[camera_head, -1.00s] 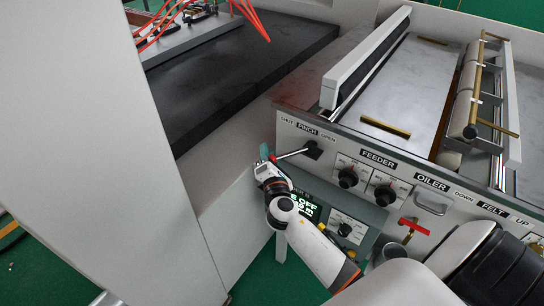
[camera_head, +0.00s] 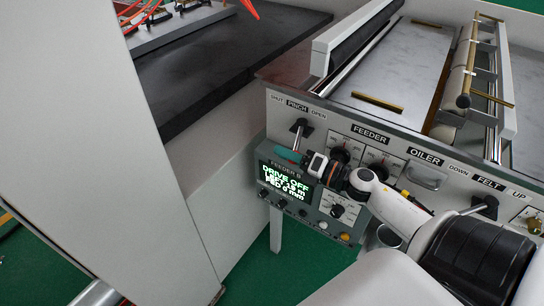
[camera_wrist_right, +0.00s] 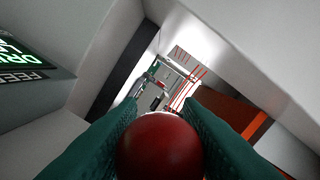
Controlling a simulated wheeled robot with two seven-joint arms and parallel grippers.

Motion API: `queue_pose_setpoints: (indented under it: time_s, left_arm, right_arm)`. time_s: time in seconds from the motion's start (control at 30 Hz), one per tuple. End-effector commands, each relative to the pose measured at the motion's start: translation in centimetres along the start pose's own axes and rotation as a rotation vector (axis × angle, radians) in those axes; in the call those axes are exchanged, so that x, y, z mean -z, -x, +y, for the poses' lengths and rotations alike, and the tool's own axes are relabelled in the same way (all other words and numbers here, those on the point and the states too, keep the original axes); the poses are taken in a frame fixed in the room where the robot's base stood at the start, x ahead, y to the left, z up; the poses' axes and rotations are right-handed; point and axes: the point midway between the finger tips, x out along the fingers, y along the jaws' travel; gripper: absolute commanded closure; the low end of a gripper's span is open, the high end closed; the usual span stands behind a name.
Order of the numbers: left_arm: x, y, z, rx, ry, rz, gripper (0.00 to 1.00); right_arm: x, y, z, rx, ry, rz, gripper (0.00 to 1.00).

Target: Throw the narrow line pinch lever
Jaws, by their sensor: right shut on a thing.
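The pinch lever (camera_head: 297,139) hangs from its black pivot on the machine's front panel, under the PINCH label (camera_head: 297,105) with SHUT at left and OPEN at right. Its rod points down and slightly left. My right gripper (camera_head: 288,156) comes in from the right, its teal fingers at the lever's lower end. In the right wrist view the fingers (camera_wrist_right: 160,118) are shut on the lever's dark red ball knob (camera_wrist_right: 160,146). The knob is hidden by the fingers in the head view. My left gripper is not in view.
Just below the gripper is the feeder control box, its lit display (camera_head: 287,182) reading DRIVE OFF. Feeder dials (camera_head: 340,154) lie right of the lever, partly behind my right arm. A felt lever (camera_head: 486,206) is further right. A large pale panel (camera_head: 110,190) stands at left.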

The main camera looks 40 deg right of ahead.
Motion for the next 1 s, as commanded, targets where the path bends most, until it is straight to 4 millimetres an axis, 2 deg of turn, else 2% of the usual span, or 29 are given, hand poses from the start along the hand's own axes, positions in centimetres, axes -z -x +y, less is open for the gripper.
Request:
queue_pose_setpoints:
  time_s: [0.1,0.4,1.0]
  left_arm:
    - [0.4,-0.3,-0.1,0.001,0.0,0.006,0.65]
    - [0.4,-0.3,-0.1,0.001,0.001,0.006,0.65]
    - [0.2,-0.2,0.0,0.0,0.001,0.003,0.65]
  right_arm:
    - [0.2,1.3,0.7,-0.014,-0.005,0.008,1.0]
    - [0.9,3.0,1.1,-0.019,-0.006,0.015,1.0]
    - [1.2,3.5,1.1,-0.015,-0.004,0.015,1.0]
